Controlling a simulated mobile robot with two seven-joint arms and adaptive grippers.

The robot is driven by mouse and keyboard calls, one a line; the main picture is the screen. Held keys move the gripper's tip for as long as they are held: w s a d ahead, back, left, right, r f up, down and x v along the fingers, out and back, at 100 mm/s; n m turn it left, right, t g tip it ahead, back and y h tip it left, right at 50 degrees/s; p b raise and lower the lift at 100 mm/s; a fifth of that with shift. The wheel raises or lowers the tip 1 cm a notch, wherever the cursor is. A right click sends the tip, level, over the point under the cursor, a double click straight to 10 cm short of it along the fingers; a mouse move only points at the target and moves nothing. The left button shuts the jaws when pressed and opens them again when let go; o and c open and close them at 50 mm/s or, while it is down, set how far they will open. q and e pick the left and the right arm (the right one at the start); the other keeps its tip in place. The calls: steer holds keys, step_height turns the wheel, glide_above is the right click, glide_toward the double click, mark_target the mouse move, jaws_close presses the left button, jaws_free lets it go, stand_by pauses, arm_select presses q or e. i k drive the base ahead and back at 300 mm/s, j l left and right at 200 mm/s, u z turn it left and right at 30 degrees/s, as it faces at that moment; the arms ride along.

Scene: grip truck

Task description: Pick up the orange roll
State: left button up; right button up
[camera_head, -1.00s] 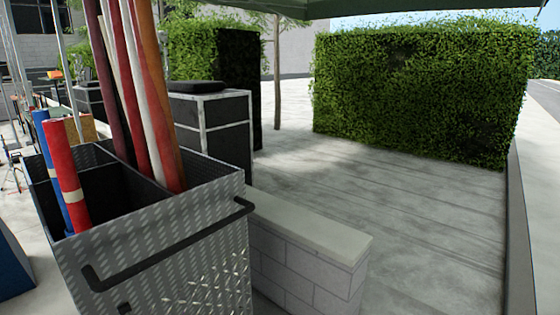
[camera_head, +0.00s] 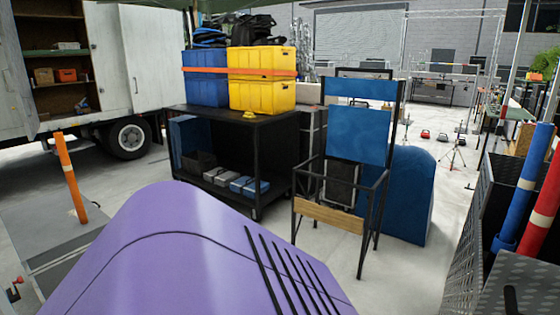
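An orange roll (camera_head: 70,178) with pale bands shows at the left of the head view. It is long and thin and leans slightly, its lower end near a grey flat surface. I cannot tell exactly what its foot rests on. Neither of my grippers is in view, and nothing is seen touching the roll.
A large purple rounded body (camera_head: 170,255) fills the near foreground. A black cart (camera_head: 275,128) bears blue and yellow crates. A black metal frame (camera_head: 376,200) stands right of it. Blue (camera_head: 525,185) and red (camera_head: 545,215) rolls stand at the right edge. A white truck (camera_head: 118,60) is behind.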

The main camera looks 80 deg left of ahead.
mark_target(58, 138)
steer(key=u, duration=0.4)
steer(key=j+u, duration=0.15)
steer(key=u, duration=0.7)
steer(key=j+u, duration=0.15)
steer(key=u, duration=0.7)
steer(key=l+u, duration=0.1)
steer(key=u, duration=0.35)
steer(key=k+u, duration=0.1)
steer(key=u, duration=0.85)
steer(key=k+u, duration=0.1)
steer(key=u, duration=0.35)
steer(key=i+l+z, duration=0.15)
steer(key=i+z, duration=0.3)
steer(key=i, duration=3.25)
